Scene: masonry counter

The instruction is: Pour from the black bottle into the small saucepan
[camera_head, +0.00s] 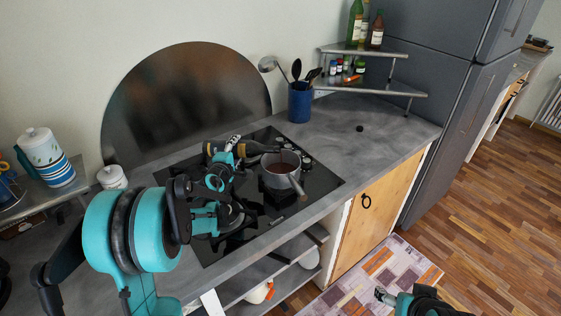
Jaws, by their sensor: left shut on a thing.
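The small saucepan (281,181) is grey and stands upright on the black cooktop, with its light handle pointing toward the counter's front edge. Something dark reddish shows inside it. The black bottle (258,147) is tilted to about horizontal, with its neck toward the saucepan's rim. My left gripper (231,152) is shut on the bottle near its middle and is left of the saucepan. Whether the neck is over the rim or just behind it is hard to tell. My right gripper (383,296) is low at the bottom right, over the rug, far from both; its jaws are too small to read.
A blue utensil holder (300,102) stands behind the saucepan. A corner shelf (372,87) holds bottles and small jars. A white canister (112,177) is at the left. The grey counter (390,140) right of the cooktop is mostly clear, with one small black object.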

